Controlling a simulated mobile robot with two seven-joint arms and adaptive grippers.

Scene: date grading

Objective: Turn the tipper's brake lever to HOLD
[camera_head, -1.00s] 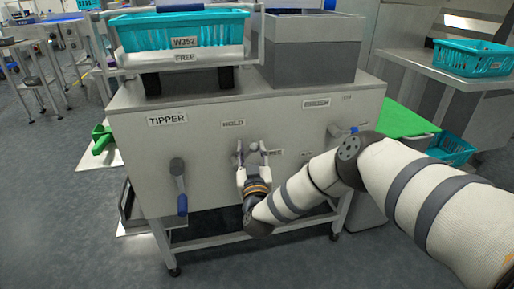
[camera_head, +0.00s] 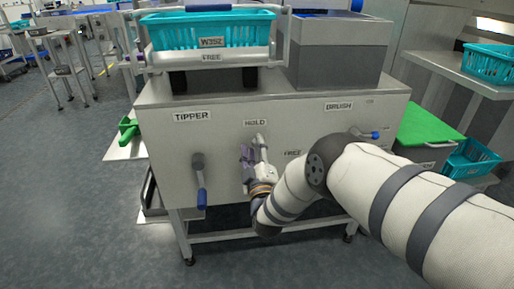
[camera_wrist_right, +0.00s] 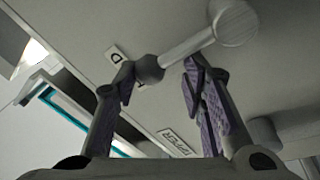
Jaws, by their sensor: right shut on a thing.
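The tipper (camera_head: 170,150) is a grey cabinet with a TIPPER label (camera_head: 192,117). On its front are a HOLD label (camera_head: 255,122) and, lower right, a FREE label (camera_head: 292,153). My right gripper (camera_head: 256,152) is at the front panel just below HOLD. In the right wrist view, the brake lever (camera_wrist_right: 190,45) is a grey bar running from a round pivot to a dark knob (camera_wrist_right: 150,68). The knob end is near the HOLD label (camera_wrist_right: 118,55). My right gripper's fingers (camera_wrist_right: 160,92) are shut on the lever near its knob. My left gripper is not in view.
A blue-handled crank (camera_head: 201,190) hangs on the panel's left. Another blue-tipped handle (camera_head: 373,135) sticks out under the BRUSH label (camera_head: 339,106). A teal crate (camera_head: 207,33) marked W352 sits on top. A green surface (camera_head: 425,125) and teal crates (camera_head: 472,158) are at the right.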

